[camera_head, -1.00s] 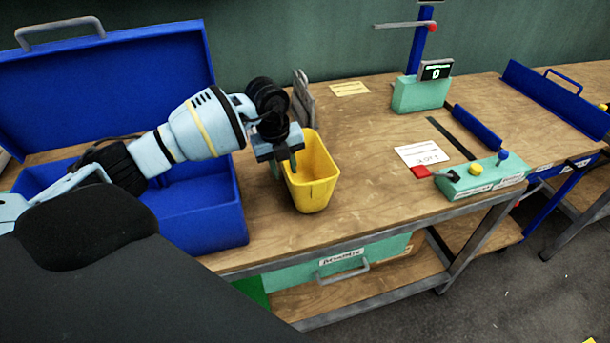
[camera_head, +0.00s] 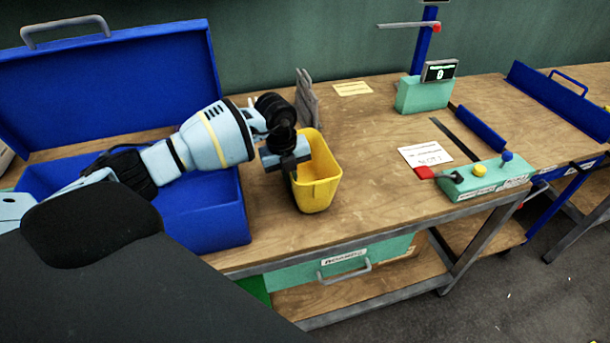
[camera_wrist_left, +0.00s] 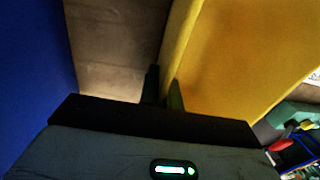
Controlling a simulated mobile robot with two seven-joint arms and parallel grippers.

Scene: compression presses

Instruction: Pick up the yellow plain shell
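The yellow plain shell (camera_head: 316,188) is an open-topped, bin-like yellow part standing upright on the wooden bench. My left gripper (camera_head: 291,172) is at its left side, by the rim. In the left wrist view the fingers (camera_wrist_left: 161,88) are close together, with the edge of the yellow wall (camera_wrist_left: 235,60) between them. The gripper looks shut on that wall. The fingertips are partly dark and hard to see. The shell still rests on the bench. My right gripper is in no view.
An open blue toolbox (camera_head: 215,215) stands left of the shell, close to my left arm. A grey part (camera_head: 307,98) stands behind the shell. A green control box (camera_head: 485,178) and a display unit (camera_head: 423,94) are to the right. The bench between is mostly clear.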

